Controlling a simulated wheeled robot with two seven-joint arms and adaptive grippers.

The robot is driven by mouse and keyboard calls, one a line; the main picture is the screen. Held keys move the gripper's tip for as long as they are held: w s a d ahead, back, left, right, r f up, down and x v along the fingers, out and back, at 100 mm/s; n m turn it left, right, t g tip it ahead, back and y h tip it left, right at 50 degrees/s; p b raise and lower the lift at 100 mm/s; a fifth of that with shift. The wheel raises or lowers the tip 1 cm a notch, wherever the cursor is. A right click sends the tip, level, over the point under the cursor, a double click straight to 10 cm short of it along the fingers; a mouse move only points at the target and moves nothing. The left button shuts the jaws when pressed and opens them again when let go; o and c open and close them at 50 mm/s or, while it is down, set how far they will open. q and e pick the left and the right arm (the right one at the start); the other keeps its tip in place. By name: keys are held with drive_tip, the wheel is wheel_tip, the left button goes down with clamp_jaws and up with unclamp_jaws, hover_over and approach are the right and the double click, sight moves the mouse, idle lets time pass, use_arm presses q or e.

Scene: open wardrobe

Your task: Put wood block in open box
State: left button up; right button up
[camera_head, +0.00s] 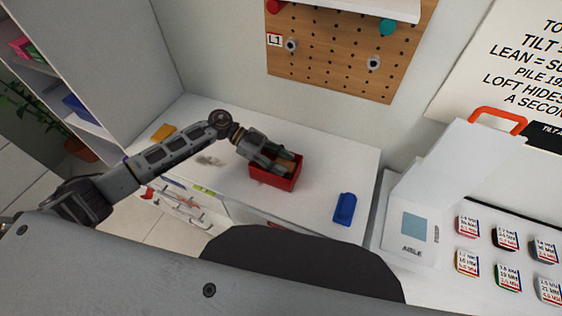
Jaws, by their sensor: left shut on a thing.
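A red open box (283,181) stands on the white tabletop, near its middle. My left gripper (281,161) reaches in from the left and is at the box's opening. The gripper hides much of the box's inside, and I cannot tell if the block touches the bottom. My right gripper is not in view.
A blue object (344,208) lies on the white table (322,160) to the right of the box. An orange-yellow piece (164,132) lies at the back left. A wooden pegboard (328,52) hangs behind. A white stand with an orange handle (497,118) is at the right.

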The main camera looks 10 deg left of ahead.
use_arm(q)
drive_tip(key=shift+f, duration=0.6)
drive_tip(key=o, duration=0.7)
drive_tip(key=shift+s+f, duration=0.1)
drive_tip(key=shift+o, duration=0.2)
drive_tip(key=shift+r, duration=0.4)
drive_tip(key=b+v, duration=0.1)
drive_tip(key=v, duration=1.1)
drive_tip(key=shift+r, duration=0.3)
